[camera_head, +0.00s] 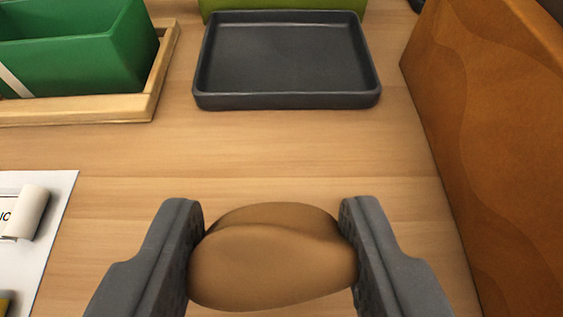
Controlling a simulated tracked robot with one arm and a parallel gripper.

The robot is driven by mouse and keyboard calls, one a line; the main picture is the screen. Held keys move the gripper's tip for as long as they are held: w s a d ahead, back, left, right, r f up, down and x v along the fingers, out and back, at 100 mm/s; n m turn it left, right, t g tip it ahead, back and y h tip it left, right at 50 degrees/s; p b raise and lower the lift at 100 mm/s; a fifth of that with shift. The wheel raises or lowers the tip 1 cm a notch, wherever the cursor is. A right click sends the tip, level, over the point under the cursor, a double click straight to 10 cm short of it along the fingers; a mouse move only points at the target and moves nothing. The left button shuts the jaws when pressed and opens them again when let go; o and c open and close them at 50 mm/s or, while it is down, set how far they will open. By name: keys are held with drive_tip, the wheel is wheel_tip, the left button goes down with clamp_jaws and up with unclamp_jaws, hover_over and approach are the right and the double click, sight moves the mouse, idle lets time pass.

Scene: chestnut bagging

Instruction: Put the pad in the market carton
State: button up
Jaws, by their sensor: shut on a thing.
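My gripper (272,250) is shut on a brown, rounded, cushion-like thing (272,268) with a crease across its top. It is held between the two grey fingers at the bottom middle of the view. I cannot tell for sure whether this is the pad. No label marks the market carton. A green open box (115,60) stands in a wooden tray (160,75) at the upper left, partly cut off. A large orange-brown block or box (470,140) rises along the right side; I cannot see inside it.
An empty dark grey tray (285,101) lies at the back middle, with a yellow-green thing (290,4) behind it. A white sheet (55,185) with a small white roll (27,212) on it lies at the left. The wooden table between is clear.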

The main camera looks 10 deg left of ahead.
sight(275, 262)
drive_tip(key=shift+w+a, duration=0.15)
drive_tip(key=shift+w, duration=0.5)
wheel_tip(275, 262, down, 4)
drive_tip(key=shift+r+b, duration=0.2)
drive_tip(key=shift+b, duration=0.25)
drive_tip(key=o, duration=0.9)
drive_tip(key=shift+f, duration=0.1)
drive_tip(key=shift+o, duration=0.2)
